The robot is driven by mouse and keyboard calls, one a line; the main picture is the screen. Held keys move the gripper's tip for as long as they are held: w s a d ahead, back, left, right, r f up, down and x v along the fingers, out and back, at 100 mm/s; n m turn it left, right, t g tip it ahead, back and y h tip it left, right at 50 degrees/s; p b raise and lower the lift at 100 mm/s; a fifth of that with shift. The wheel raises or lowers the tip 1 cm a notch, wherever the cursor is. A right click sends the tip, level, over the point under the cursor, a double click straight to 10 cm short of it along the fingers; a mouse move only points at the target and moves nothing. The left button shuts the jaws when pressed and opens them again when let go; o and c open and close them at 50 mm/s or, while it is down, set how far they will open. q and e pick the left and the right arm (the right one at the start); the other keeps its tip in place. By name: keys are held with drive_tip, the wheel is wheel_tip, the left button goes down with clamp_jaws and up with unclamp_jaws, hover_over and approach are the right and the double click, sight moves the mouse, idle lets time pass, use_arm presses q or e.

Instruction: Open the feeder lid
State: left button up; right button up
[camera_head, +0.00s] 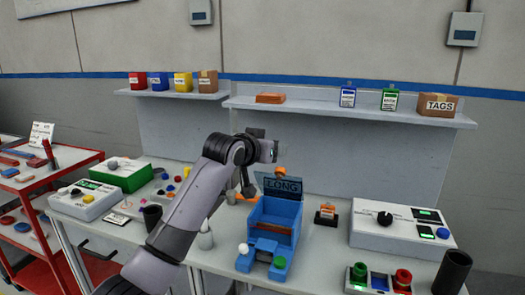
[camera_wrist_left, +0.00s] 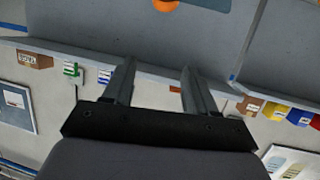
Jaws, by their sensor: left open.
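The feeder (camera_head: 272,222) is a blue box on the bench in the head view. Its dark see-through lid (camera_head: 280,187), marked "LONG", stands raised and tilted at the back of the box. An orange knob (camera_head: 281,171) shows at the lid's top edge. My left gripper (camera_head: 272,150) is above and slightly left of the lid, apart from it. In the left wrist view the gripper (camera_wrist_left: 158,75) has its two fingers spread with nothing between them. An orange round piece (camera_wrist_left: 165,4), likely the knob, shows beyond the fingers at the top edge. My right gripper is not in view.
A shelf (camera_head: 350,115) with boxes and tags runs behind the bench. An orange block stand (camera_head: 326,215) and a white dial box (camera_head: 400,227) are right of the feeder. Colored buttons (camera_head: 380,279) and a black cup (camera_head: 453,272) stand at front right. A grey bottle (camera_head: 205,237) is left.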

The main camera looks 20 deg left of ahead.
use_arm(q)
drive_tip(key=shift+b+v, duration=0.3)
drive_tip(key=shift+v, duration=1.7)
